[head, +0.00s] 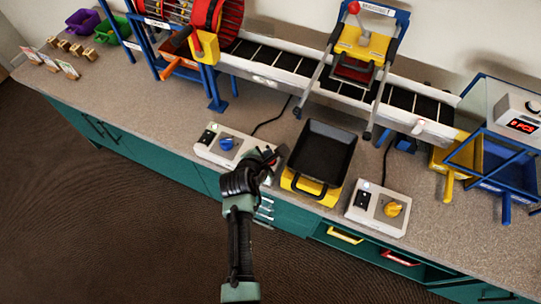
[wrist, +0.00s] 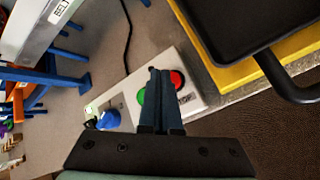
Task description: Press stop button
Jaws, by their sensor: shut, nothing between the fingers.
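The red stop button (wrist: 178,78) sits on a white control box, beside a green button (wrist: 141,97), with a dark label next to it. The box (head: 206,147) also carries a blue knob (head: 226,143), which shows in the wrist view too (wrist: 109,120). My gripper (wrist: 160,73) is shut and empty. Its fingertips appear over the box between the green and red buttons, partly covering both. I cannot tell whether they touch. In the head view my gripper (head: 271,156) hides the box's right end and the red button.
A black tray (head: 322,150) on a yellow base stands just right of my gripper. A second control box (head: 362,211) with a yellow knob is farther right. A conveyor (head: 290,72) runs behind, with a blue-legged stand at left.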

